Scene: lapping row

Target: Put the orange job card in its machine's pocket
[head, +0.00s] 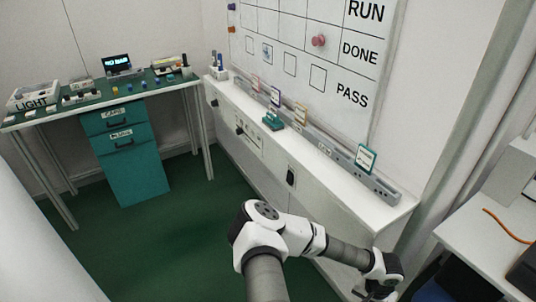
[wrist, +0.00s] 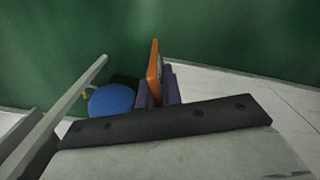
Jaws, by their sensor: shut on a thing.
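In the wrist view the orange job card (wrist: 154,68) stands on edge, gripped between the two purple fingertips of my gripper (wrist: 158,97). Its orange side is seen nearly edge-on, and part of a paler face shows on the right. In the head view my gripper (head: 375,293) is low at the bottom right, partly cut off by the picture's edge, and I cannot make out the card there. I cannot tell any machine's pocket for certain in either view.
A white ledge (head: 334,168) below a whiteboard (head: 345,75) carries a rail with several small framed cards, one teal-edged (head: 366,158). A green-topped bench (head: 100,92) stands back left. A white table (head: 490,225) is at right. A blue round seat (wrist: 112,100) shows beside my gripper. Green floor (head: 190,225) is clear.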

